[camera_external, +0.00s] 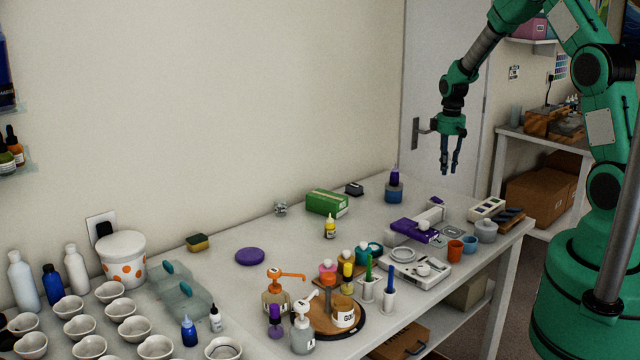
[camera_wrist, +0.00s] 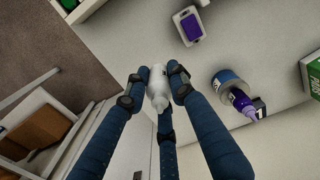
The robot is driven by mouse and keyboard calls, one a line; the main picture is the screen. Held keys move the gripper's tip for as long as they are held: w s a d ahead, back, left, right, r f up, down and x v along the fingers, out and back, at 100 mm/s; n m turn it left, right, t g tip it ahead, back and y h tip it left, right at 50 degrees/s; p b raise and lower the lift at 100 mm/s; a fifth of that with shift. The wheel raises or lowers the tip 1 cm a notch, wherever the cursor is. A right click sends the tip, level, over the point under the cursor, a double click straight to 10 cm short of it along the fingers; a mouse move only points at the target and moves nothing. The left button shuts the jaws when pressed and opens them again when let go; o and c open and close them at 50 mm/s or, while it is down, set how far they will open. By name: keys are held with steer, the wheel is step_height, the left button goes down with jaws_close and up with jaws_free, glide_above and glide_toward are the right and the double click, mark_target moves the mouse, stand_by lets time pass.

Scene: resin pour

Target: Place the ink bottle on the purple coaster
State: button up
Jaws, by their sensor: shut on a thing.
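My gripper (camera_external: 449,162) is high above the back right end of the table, well to the right of the purple coaster. In the wrist view my gripper (camera_wrist: 158,90) has its dark blue fingers shut around a small whitish bottle, the ink bottle (camera_wrist: 158,77). The fingers cover part of it, and its label cannot be read. The purple coaster (camera_external: 250,256) is a flat round disc lying bare on the table near the wall. It is not seen in the wrist view.
A purple bottle stands in or on a blue round holder (camera_external: 394,194) below my gripper. A green box (camera_external: 327,203), a yellow bottle (camera_external: 330,228) and a sponge (camera_external: 197,242) are near the wall. Pump bottles (camera_external: 302,330) crowd the front. The table around the coaster is clear.

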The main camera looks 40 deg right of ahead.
steer(key=w+a+n+p, duration=0.1)
steer(key=w+a+n, duration=0.3)
steer(key=a, duration=1.3)
steer(key=w+a+n+p, duration=0.1)
steer(key=w+a+n, duration=0.25)
steer(key=a, duration=1.35)
steer(key=s+a+n+p, duration=0.1)
steer(key=s+a+n, duration=0.25)
steer(key=a, duration=1.15)
steer(key=s+a+n, duration=0.2)
steer(key=s+a, duration=0.2)
steer(key=a, duration=1.1)
steer(key=shift+w+a+f, duration=0.1)
steer(key=shift+f, duration=1.15)
steer(key=shift+w+a+f, duration=0.1)
steer(key=shift+f, duration=1.15)
glide_above(256, 258)
steer(key=shift+f+p, duration=0.45)
steer(key=shift+f, duration=0.3)
steer(key=shift+f, duration=0.1)
steer(key=shift+f, duration=1.65)
